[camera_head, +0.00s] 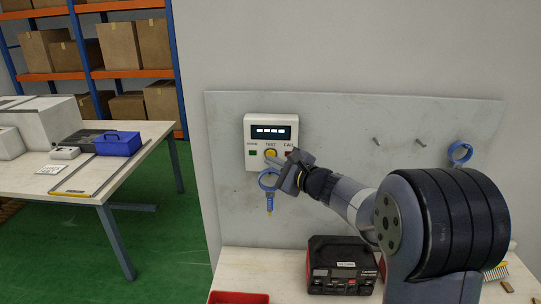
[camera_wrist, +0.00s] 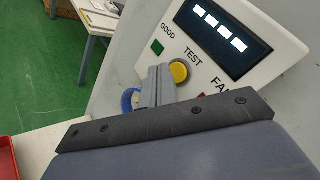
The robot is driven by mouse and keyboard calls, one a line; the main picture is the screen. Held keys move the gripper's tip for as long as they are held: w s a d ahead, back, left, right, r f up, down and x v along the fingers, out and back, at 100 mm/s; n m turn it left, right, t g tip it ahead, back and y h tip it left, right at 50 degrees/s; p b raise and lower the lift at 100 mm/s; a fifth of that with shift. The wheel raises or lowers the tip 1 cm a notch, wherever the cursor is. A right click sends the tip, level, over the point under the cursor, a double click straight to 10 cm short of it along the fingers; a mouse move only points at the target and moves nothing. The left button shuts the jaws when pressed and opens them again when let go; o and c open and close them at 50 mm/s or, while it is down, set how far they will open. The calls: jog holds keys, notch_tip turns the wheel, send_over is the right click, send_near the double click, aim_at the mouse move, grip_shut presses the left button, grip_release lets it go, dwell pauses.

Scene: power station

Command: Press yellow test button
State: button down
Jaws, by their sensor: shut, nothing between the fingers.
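The yellow test button (camera_head: 270,153) sits under the word TEST on a white panel box (camera_head: 254,133) mounted on the grey board. In the wrist view the yellow button (camera_wrist: 179,72) lies just right of the fingertips. My gripper (camera_head: 285,174) is shut and empty, in front of the board just below and right of the button. In the wrist view my gripper's fingers (camera_wrist: 158,75) point toward the panel; contact with the button cannot be told. A green square (camera_wrist: 157,47) marked GOOD is left of the button. The red FAIL square (camera_head: 289,153) is partly hidden in the wrist view.
A blue ring-shaped item (camera_head: 268,179) with a yellow end hangs just below the panel, close to my gripper. Another blue ring (camera_head: 460,153) and grey pegs are further right. A black and red device (camera_head: 342,268) and a red tray (camera_head: 238,297) are on the bench below.

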jog(key=shift+w, duration=0.1)
dwell(0.4)
jog(key=shift+w, duration=0.35)
jog(key=shift+w+b, duration=0.3)
jog(key=shift+w, duration=0.05)
dwell(0.6)
jog(key=shift+s+b, duration=0.7)
jog(key=shift+s, duration=0.1)
